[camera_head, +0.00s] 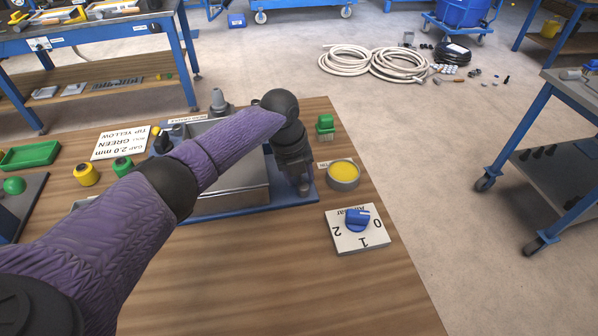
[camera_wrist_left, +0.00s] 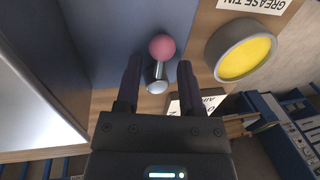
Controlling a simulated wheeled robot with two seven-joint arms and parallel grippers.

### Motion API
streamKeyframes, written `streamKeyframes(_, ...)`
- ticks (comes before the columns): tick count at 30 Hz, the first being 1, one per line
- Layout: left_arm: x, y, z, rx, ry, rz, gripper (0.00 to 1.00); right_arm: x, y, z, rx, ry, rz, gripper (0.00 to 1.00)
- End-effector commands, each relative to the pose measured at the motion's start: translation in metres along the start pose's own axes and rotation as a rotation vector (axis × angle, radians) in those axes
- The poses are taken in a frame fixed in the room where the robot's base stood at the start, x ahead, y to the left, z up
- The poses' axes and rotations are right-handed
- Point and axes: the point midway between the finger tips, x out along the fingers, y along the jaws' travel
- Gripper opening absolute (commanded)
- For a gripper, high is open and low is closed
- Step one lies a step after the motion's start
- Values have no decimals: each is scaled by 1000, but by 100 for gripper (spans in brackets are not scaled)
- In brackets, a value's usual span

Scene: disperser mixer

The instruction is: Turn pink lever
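The pink lever shows in the left wrist view as a pink ball knob (camera_wrist_left: 162,47) on a short metal stem (camera_wrist_left: 157,77). It stands beside the metal tray. My left gripper (camera_wrist_left: 159,65) is open, with its two dark fingers apart on either side of the lever; a gap shows on each side. In the head view my left gripper (camera_head: 302,187) points down at the right end of the blue base (camera_head: 235,209), and hides the pink knob there. My right gripper is in neither view.
The metal tray (camera_head: 240,200) lies left of the gripper. A grease tin (camera_head: 343,176) with yellow contents, a green block (camera_head: 325,127) and a blue knob (camera_head: 357,219) on a numbered plate stand to the right. The wooden table front is clear.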

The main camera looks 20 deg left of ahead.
Motion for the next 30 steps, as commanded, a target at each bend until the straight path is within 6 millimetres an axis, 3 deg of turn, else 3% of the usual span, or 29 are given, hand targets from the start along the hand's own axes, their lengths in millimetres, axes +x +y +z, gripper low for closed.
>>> streamKeyframes(5,-12,0,1,-1,-3,-1,49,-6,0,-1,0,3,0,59)
streamKeyframes(12,-74,-1,1,0,-4,-2,49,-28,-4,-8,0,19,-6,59)
streamKeyframes(15,-91,-1,0,1,-2,-1,49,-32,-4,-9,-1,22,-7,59)
streamKeyframes(19,-100,0,0,0,0,0,49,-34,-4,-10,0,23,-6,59)
streamKeyframes(30,-99,0,0,0,0,0,49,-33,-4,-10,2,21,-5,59)
